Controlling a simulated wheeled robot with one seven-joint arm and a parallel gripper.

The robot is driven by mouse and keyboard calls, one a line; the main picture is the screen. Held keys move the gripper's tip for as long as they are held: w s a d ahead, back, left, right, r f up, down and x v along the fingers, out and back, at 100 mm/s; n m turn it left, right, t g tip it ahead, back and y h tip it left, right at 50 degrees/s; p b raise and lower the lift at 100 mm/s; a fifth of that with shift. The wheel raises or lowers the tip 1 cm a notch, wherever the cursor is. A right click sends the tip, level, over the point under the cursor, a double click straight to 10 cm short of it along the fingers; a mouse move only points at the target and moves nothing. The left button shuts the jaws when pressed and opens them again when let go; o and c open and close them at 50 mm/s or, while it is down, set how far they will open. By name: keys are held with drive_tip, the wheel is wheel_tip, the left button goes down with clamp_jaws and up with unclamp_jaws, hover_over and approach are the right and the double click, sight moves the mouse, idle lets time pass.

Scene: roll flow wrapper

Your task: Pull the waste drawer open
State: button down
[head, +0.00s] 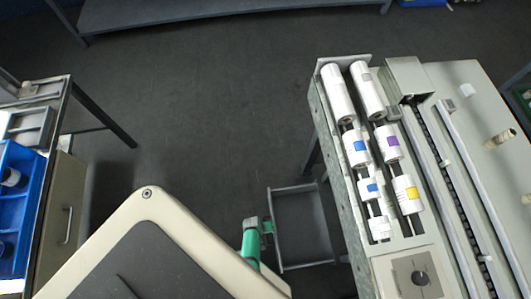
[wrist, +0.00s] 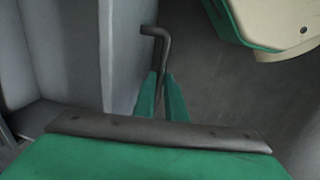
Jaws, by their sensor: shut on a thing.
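The waste drawer (head: 276,232) is a grey open-topped tray, standing out from under the left side of the wrapper machine. Its inside is visible and looks empty. My green gripper (head: 264,228) is at the drawer's left front face. In the wrist view my gripper (wrist: 161,98) is shut on the dark bar handle (wrist: 157,32), with one green finger on each side of it. The grey drawer front (wrist: 127,45) is just left of the fingers. The far end of the drawer is hidden beneath the machine.
The wrapper machine (head: 447,215) carries white rolls (head: 338,92) on its top. A side bench with a blue tray (head: 35,212) and a closed drawer (head: 67,200) stands at left. Dark floor (head: 200,120) between them is clear.

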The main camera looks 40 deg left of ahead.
drive_tip(key=shift+s, duration=0.15)
drive_tip(key=c, duration=1.8)
unclamp_jaws()
drive_tip(key=shift+w, duration=0.25)
drive_tip(key=shift+s+r, duration=0.15)
drive_tip(key=shift+r, duration=0.35)
drive_tip(key=shift+s+a+r, duration=0.2)
drive_tip(key=shift+s+r, duration=0.05)
drive_tip(key=shift+r, duration=1.35)
drive_tip(key=shift+s+a+r, duration=0.2)
drive_tip(key=shift+a+r, duration=0.05)
drive_tip(key=shift+r, duration=1.35)
drive_tip(key=shift+s+a+r, duration=0.2)
drive_tip(key=shift+s+r, duration=0.05)
drive_tip(key=shift+r, duration=1.35)
